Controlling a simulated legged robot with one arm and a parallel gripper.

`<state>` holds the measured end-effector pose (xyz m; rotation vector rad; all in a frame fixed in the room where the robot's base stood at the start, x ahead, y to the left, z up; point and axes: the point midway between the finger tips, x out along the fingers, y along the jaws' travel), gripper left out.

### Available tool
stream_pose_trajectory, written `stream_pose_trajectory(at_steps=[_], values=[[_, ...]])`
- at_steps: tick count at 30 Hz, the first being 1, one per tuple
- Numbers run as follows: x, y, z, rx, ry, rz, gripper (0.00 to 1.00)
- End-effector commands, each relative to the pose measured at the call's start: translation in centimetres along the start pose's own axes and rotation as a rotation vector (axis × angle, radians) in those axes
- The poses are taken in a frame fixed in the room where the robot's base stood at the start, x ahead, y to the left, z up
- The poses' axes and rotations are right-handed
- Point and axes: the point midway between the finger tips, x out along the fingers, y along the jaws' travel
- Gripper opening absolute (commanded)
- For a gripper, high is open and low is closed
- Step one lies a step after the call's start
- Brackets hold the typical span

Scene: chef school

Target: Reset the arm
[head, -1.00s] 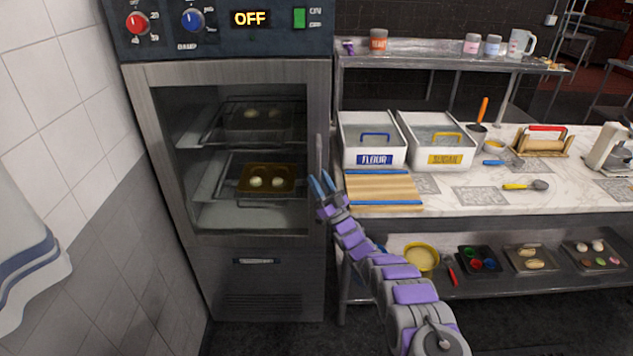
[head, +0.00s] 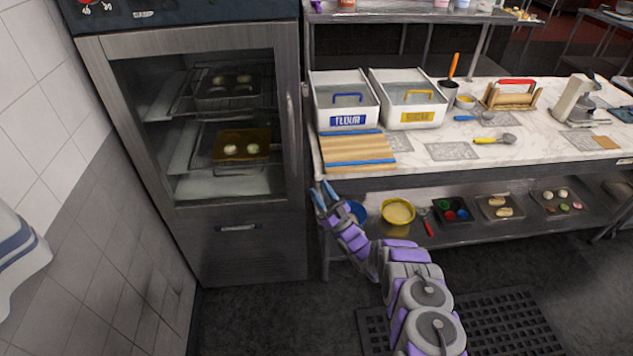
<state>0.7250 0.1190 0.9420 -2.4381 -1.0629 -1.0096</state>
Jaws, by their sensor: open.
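My arm reaches up from the lower right in the head view, partly bent. My gripper (head: 324,195) has blue fingertips that stand apart, with nothing between them. It is in front of the counter's left front corner, just right of the glass-door cabinet (head: 250,255) and below the striped wooden board. The cabinet door is closed, and two trays with pale dough pieces (head: 241,149) show through the glass.
The marble counter (head: 420,150) holds a flour bin (head: 347,119), a sugar bin (head: 416,115) and a striped board (head: 357,150). The lower shelf has a yellow bowl (head: 397,212) and several trays. A perforated mat (head: 510,325) lies on the floor. The floor before the cabinet is clear.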

Motion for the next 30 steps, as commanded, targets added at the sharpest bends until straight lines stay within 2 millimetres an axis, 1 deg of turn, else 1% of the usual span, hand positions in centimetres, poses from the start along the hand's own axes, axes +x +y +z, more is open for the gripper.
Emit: stream_pose_trajectory(at_steps=[4,15,19,23,24,27,30], values=[[-0.3,0.0,0.0,0.000,0.001,0.000,0.44],[-0.2,0.0,0.1,0.000,0.000,0.000,0.44],[0.4,0.5,0.1,-0.009,-0.025,0.007,0.44],[2.2,2.3,0.4,-0.046,-0.112,0.035,0.44],[3.1,3.1,0.3,-0.063,-0.147,0.046,0.44],[5.0,5.3,0.3,-0.105,-0.256,0.089,0.44],[6.5,7.5,0.0,-0.147,-0.363,0.137,0.44]])
